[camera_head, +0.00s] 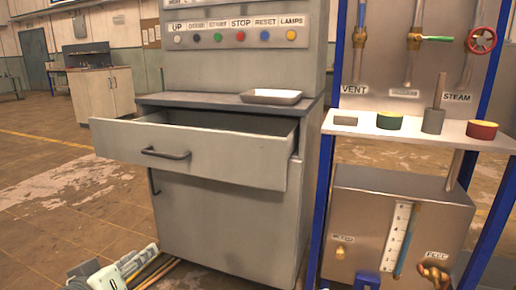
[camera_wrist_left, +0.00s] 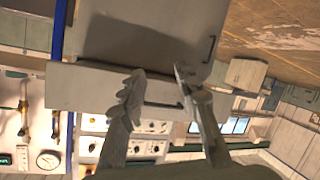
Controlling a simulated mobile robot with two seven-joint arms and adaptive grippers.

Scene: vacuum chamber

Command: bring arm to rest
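My left gripper (camera_wrist_left: 158,78) shows in the left wrist view with its two fingers apart and nothing between them. Part of my left arm shows at the lower left of the head view, low in front of the grey cabinet (camera_head: 222,228). The cabinet's drawer (camera_head: 225,163) is pulled out, with a dark handle on its front. In the left wrist view, which is turned over, the drawer front (camera_wrist_left: 85,88) lies behind the fingers; I cannot tell the exact gap. My right gripper is in neither view.
A shallow tray (camera_head: 271,97) sits on the cabinet top. To the right, a blue-framed stand has a white shelf (camera_head: 360,128) with several small items, valves above and a metal tank (camera_head: 372,215) below. Open floor (camera_head: 60,190) lies to the left.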

